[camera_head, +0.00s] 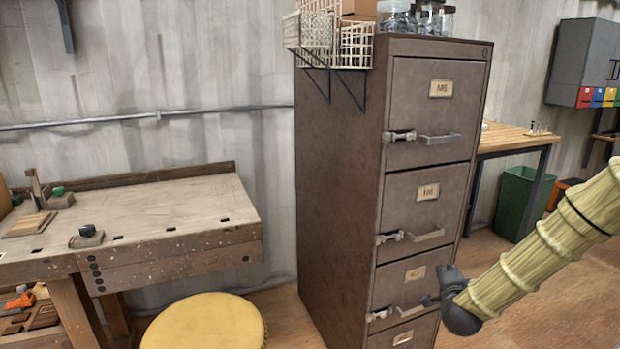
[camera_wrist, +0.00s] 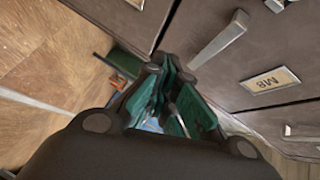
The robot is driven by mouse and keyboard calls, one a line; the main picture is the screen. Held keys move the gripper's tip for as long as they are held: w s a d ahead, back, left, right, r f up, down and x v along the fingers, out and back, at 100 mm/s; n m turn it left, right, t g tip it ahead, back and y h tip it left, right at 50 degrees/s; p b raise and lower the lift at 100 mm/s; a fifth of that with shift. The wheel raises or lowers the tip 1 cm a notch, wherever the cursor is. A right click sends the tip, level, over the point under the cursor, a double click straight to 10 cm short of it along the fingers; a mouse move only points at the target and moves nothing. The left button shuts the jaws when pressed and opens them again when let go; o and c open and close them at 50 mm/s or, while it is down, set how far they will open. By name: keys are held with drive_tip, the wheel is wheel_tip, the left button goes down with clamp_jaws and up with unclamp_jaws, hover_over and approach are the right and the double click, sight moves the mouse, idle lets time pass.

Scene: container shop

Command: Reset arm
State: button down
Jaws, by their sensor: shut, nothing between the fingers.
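My arm, in a ribbed yellow-green sleeve, comes in from the right in the head view. In the wrist view the teal fingers of my gripper (camera_wrist: 172,90) are shut with nothing between them. They point along the front of a brown metal filing cabinet (camera_head: 335,200). In the head view my gripper is mostly hidden behind the dark wrist, in front of the third drawer (camera_head: 402,280). The cabinet's drawers look closed. A drawer handle (camera_wrist: 217,40) and a label plate (camera_wrist: 270,80) show near the fingers in the wrist view; I cannot tell whether the fingers touch the cabinet.
A wooden workbench (camera_head: 150,210) with small tools stands left, and a yellow round stool (camera_head: 205,325) is in front of it. A green bin (camera_head: 515,200) stands under a table behind. Floor at right is clear.

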drive_tip(key=s+a+f+n+g+y, duration=0.2)
drive_tip(key=s+a+f+n+g, duration=0.15)
drive_tip(key=s+a+f, duration=0.55)
drive_tip(key=s+a+f+n+g+y, duration=0.25)
drive_tip(key=s+f+n, duration=0.4)
drive_tip(key=f, duration=0.75)
drive_tip(key=s+a+f+n+g, duration=0.2)
drive_tip(key=s+f+n+g, duration=0.15)
drive_tip(key=s, duration=0.85)
drive_tip(key=s+a+f+n+g, duration=0.25)
drive_tip(key=s+f, duration=0.25)
drive_tip(key=s, duration=0.7)
drive_tip(key=s+a+f+n+g, duration=0.1)
drive_tip(key=s+f+n+g, duration=0.2)
drive_tip(key=s, duration=0.9)
wheel_tip(320, 180, up, 21)
drive_tip(key=m+p, duration=0.1)
drive_tip(key=p, duration=2)
drive_tip(key=shift+w+a+p, duration=0.2)
drive_tip(key=shift+w+p, duration=0.05)
drive_tip(key=shift+p, duration=0.05)
drive_tip(key=shift+f, duration=0.15)
